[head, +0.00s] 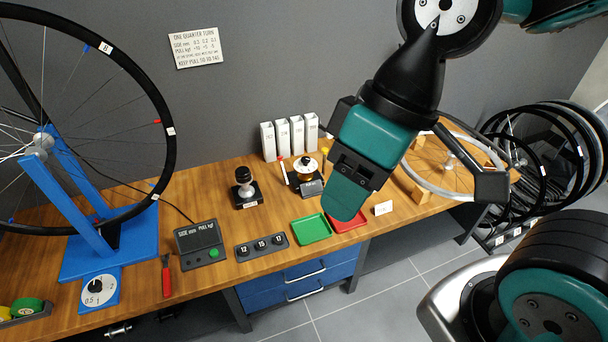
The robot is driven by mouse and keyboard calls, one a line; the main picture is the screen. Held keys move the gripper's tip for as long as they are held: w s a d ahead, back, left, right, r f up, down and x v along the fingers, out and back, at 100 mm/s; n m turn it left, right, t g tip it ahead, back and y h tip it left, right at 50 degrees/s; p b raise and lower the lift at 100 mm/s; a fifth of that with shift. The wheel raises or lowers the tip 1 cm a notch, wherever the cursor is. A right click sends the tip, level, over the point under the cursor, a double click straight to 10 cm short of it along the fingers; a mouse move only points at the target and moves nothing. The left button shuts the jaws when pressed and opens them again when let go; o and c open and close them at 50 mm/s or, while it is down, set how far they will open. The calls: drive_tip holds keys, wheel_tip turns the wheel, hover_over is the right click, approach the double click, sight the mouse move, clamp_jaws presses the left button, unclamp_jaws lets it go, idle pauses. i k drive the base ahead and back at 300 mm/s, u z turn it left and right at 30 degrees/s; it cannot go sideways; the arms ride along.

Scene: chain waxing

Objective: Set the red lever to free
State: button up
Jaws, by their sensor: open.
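A small upright lever with a red tip (281,158) stands at the back of the wooden bench, at the left of a small device with a white round top (305,166). I cannot read which setting it is at. A separate red-handled tool (166,277) lies near the bench's front edge. My gripper (380,165) is open and looks empty. It is above the bench in front of the trays, to the right of the red-tipped lever and apart from it in the picture. It hides part of the bench behind it.
The truing stand (85,200) with its wheel fills the left. A display box (201,244), black-knobbed post (246,190), numbered block (262,246), green tray (311,229) and red tray (350,223) occupy the bench. White holders (290,138) stand behind. A wheel (415,183) lies right.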

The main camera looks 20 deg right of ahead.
sight(280, 158)
drive_tip(key=z, duration=0.25)
drive_tip(key=i, duration=1.05)
drive_tip(key=u, duration=0.25)
